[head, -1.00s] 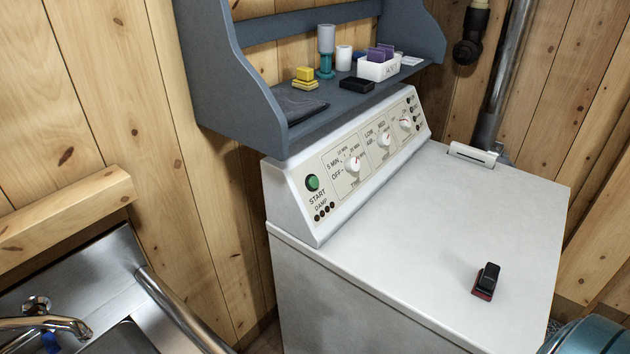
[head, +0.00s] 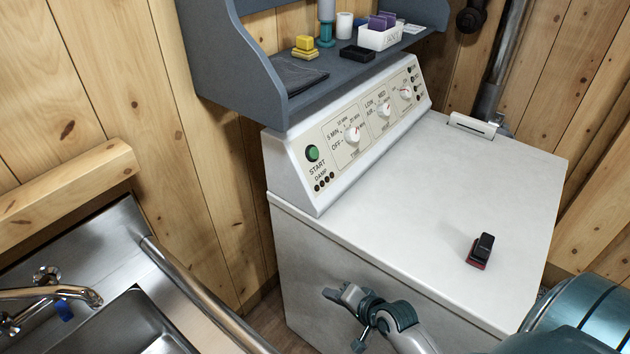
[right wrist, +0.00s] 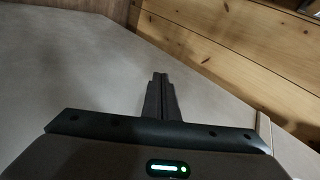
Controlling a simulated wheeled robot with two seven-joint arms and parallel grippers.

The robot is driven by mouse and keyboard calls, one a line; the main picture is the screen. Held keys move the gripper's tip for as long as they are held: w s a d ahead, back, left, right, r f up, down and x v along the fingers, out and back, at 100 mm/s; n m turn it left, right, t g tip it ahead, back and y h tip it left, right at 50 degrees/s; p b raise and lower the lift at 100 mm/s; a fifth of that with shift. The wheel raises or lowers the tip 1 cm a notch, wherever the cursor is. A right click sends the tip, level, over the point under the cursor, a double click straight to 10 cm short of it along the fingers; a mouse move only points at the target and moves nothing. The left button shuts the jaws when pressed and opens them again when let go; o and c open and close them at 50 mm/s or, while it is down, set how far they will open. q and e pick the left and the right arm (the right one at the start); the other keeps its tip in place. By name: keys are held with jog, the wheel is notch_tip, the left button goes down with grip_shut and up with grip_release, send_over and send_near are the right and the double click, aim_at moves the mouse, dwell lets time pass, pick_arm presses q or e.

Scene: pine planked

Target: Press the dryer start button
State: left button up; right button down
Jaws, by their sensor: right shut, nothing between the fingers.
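The white dryer (head: 440,200) stands in the middle of the head view. Its green round start button (head: 312,153) is at the left end of the sloped control panel, above the word START. My right gripper (head: 330,294) is in front of the dryer's front face, low and well below the button, and apart from it. In the right wrist view its two dark fingers (right wrist: 160,80) are together with nothing between them. The button cannot be made out in that view. My left gripper is not in view.
A grey-blue shelf (head: 215,60) with small items overhangs the back of the panel. A black and red object (head: 481,250) lies on the dryer top, which is otherwise mostly clear. A steel sink (head: 150,325) with a rail (head: 195,285) is at the left.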

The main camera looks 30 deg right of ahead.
aim_at(314, 153)
jog(key=w+d+r+m+t, duration=0.1)
jog(key=r+m+t, duration=0.1)
jog(key=r, duration=0.7)
jog(key=w+r+m+t+y, duration=0.1)
jog(key=w+r+m+t, duration=0.1)
jog(key=r, duration=0.8)
jog(key=w+d+r+m+t+y, duration=0.1)
jog(key=r+m, duration=0.3)
jog(key=r, duration=0.6)
jog(key=shift+w+d+r+m+t+p, duration=0.15)
jog(key=shift+w+d+m+t+p, duration=0.2)
jog(key=shift+t, duration=0.25)
jog(key=d+r+m+t, duration=0.2)
jog(key=d+r+m, duration=0.1)
jog(key=r+m, duration=0.1)
jog(key=w+d+r+m+t+h, duration=0.1)
jog(key=d+r+m+t, duration=0.1)
jog(key=r, duration=0.5)
jog(key=shift+d+m, duration=0.55)
jog(key=shift+m, duration=0.3)
jog(key=shift+w+f, duration=0.15)
jog(key=w+a+f+b, duration=0.3)
jog(key=w+f, duration=0.1)
jog(key=w, duration=0.2)
jog(key=shift+w+f, duration=0.15)
jog(key=shift+w, duration=0.25)
